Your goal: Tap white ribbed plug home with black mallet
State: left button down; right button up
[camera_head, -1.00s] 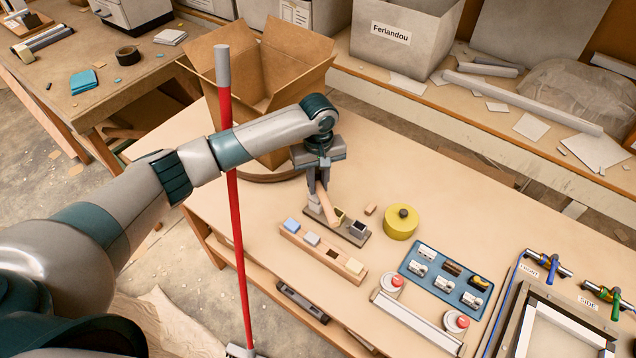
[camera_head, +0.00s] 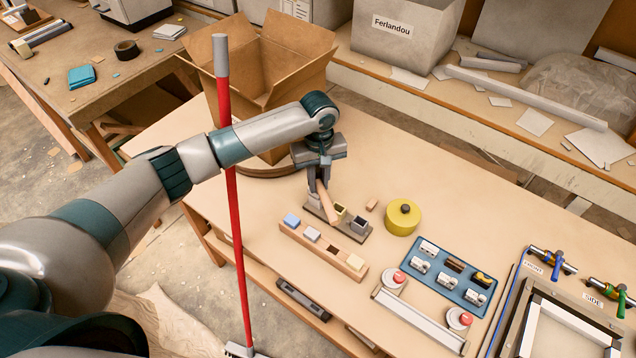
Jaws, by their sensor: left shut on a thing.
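My left gripper (camera_head: 320,186) points down over the back of the bench, shut on a tan, stick-like wooden piece (camera_head: 327,201) that leans down to the right. Whether this is the mallet's handle I cannot tell; no black mallet head shows clearly. Below it is a dark narrow base (camera_head: 350,233) with a yellowish holder (camera_head: 340,210) and a dark grey block (camera_head: 359,226). The piece's lower end is close to this base; contact is unclear. Small white parts (camera_head: 420,266) lie on a blue tray (camera_head: 447,296); ribs are too small to make out. My right gripper is out of view.
A wooden strip (camera_head: 318,249) with coloured blocks lies in front of the base. A yellow round tin (camera_head: 403,218) stands right of it. An open cardboard box (camera_head: 285,60) is behind my arm. A red pole (camera_head: 236,230) stands upright before the bench.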

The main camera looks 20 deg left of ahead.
pick_arm(q)
jog(key=shift+f, duration=0.1)
jog(key=shift+f+b, duration=0.35)
jog(key=shift+f, duration=0.75)
jog(key=shift+s+f, duration=0.1)
jog(key=shift+f, duration=0.2)
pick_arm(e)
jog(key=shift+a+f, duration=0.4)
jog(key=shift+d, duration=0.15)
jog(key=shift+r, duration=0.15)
